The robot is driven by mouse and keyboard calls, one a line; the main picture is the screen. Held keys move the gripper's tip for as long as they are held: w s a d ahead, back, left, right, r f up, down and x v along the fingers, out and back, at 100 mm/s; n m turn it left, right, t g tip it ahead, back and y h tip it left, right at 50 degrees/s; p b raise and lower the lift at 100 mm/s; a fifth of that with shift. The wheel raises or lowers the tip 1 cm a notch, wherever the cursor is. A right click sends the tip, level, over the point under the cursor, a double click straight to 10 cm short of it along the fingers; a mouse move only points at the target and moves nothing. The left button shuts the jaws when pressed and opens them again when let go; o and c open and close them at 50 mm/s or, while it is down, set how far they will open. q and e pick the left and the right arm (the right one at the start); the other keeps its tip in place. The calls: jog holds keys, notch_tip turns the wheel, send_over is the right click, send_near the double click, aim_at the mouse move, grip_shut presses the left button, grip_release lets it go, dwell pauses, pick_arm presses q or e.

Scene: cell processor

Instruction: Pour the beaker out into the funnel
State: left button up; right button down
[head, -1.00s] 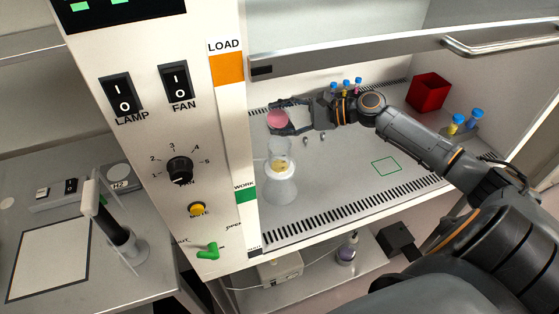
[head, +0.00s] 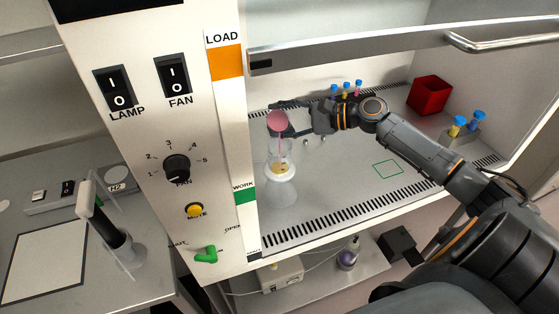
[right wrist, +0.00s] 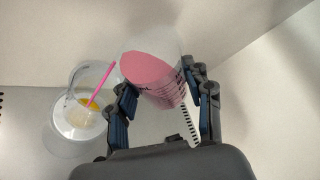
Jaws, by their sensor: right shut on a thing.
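My right gripper (head: 287,119) is shut on the beaker (head: 277,121), which holds pink liquid. The beaker is tipped, its mouth up and left of the funnel's middle in the head view. A thin pink stream (head: 281,146) runs from its lip into the clear funnel (head: 292,157). The funnel sits on a clear flask (head: 281,192), and something yellow (head: 279,168) shows low in it. In the right wrist view the beaker (right wrist: 155,80) is between both fingers, and the stream (right wrist: 102,85) lands inside the funnel (right wrist: 82,75). My left gripper is out of view.
Blue-capped tubes (head: 346,90) stand behind my right wrist. A red box (head: 429,95) and a rack with capped tubes (head: 462,136) are at the right. The raised sash (head: 380,45) crosses above. The cabinet floor around the green square (head: 388,168) is clear.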

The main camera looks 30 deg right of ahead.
jog(key=shift+f+n+b, duration=0.15)
jog(key=shift+n+b, duration=0.25)
jog(key=shift+b, duration=0.3)
jog(key=shift+t, duration=0.3)
jog(key=shift+n+b, duration=0.3)
jog(key=shift+b, duration=0.55)
